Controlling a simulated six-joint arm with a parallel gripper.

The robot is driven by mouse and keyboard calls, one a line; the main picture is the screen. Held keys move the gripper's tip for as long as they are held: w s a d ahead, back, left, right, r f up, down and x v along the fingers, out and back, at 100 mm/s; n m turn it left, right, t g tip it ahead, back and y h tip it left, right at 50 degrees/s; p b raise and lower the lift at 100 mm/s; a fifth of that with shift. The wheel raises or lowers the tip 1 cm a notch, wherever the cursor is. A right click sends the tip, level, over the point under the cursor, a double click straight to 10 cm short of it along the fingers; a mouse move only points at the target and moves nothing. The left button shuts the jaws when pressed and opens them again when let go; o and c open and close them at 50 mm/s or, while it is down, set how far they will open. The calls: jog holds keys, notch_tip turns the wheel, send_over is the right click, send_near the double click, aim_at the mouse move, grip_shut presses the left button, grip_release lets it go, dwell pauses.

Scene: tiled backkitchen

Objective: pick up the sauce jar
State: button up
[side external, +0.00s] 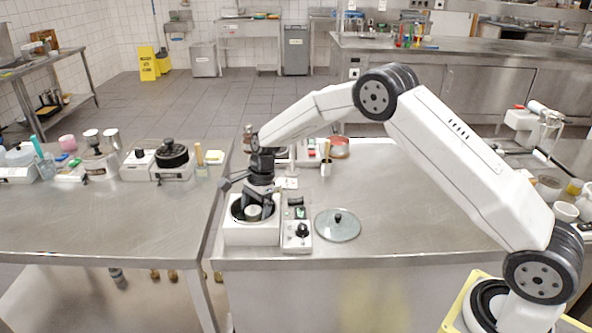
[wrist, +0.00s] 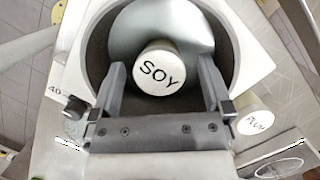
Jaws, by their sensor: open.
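The sauce jar (wrist: 158,68) has a round cream lid marked SOY. It stands in the dark round pot well (wrist: 97,45) of a white square cooker (side external: 250,236). In the side external view the pale jar (side external: 253,212) shows under my gripper (side external: 256,200). My gripper points down into the well and is open. In the wrist view its two dark fingers (wrist: 161,75) stand left and right of the jar lid, with a gap on each side. The jar's lower body is hidden.
A second cream-lidded jar (wrist: 256,122), its label seemingly PLUM, is outside the cooker at lower right in the wrist view. A glass lid (side external: 338,226) lies right of the control box (side external: 297,236). The steel counter (side external: 420,225) is clear further right.

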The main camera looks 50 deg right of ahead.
jog(key=shift+x, duration=1)
grip_shut()
jog(key=shift+r, duration=0.15)
